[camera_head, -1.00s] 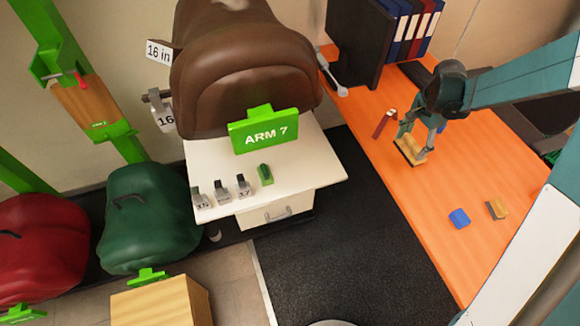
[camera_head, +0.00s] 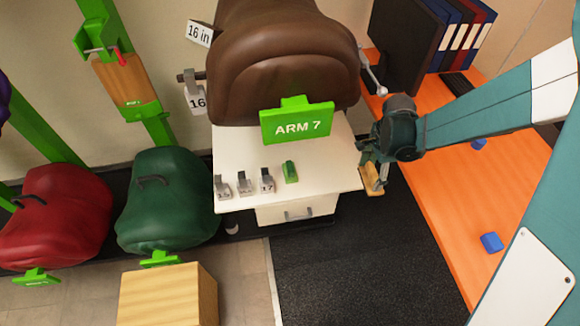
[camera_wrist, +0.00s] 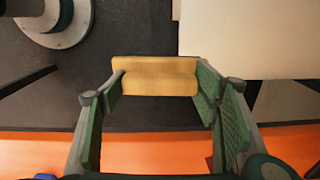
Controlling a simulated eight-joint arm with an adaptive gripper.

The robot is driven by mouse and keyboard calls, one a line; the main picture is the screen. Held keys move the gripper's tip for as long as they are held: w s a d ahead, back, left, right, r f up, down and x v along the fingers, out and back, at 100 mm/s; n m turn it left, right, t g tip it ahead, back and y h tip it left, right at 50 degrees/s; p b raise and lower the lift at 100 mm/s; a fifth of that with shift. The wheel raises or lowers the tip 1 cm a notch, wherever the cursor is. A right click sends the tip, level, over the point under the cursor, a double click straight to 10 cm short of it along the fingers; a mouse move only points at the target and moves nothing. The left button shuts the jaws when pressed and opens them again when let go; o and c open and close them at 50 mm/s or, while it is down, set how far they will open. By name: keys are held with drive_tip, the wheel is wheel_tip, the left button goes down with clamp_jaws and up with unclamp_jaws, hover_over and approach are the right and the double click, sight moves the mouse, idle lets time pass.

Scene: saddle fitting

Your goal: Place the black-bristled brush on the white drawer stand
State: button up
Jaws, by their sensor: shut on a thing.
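My gripper (camera_head: 372,165) is shut on a brush with a light wooden back (camera_head: 374,187). It holds the brush in the air just right of the white drawer stand (camera_head: 335,178), near its right edge. In the wrist view the brush (camera_wrist: 155,75) spans between the two green-padded fingers (camera_wrist: 160,92), wooden side toward the camera. Its bristles are hidden there, and their colour is not clear in the head view. The stand's pale top (camera_wrist: 245,40) shows at the upper right of the wrist view, apart from the brush.
The stand carries a brown saddle (camera_head: 285,60), a green ARM 7 sign (camera_head: 297,124), several small numbered grey pieces (camera_head: 243,183) and a green piece (camera_head: 290,172). The stand top's front right is bare. A blue block (camera_head: 491,242) lies on the orange table (camera_head: 440,215).

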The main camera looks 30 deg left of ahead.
drive_tip(key=s+a+f+m, duration=0.1)
drive_tip(key=s+a+f, duration=0.1)
drive_tip(key=s+a, duration=0.2)
drive_tip(key=n+p, duration=0.2)
hover_over(326, 166)
drive_tip(key=s+d, duration=0.2)
drive_tip(key=s, duration=0.2)
drive_tip(key=shift+s+r, duration=0.15)
drive_tip(key=shift+r, duration=0.15)
drive_tip(key=shift+f, duration=0.1)
drive_tip(key=shift+f+b, duration=0.45)
drive_tip(key=shift+f, duration=2.6)
drive_tip(key=shift+f, duration=0.1)
drive_tip(key=shift+f+b, duration=0.45)
drive_tip(key=shift+f, duration=1.35)
drive_tip(key=shift+f, duration=0.15)
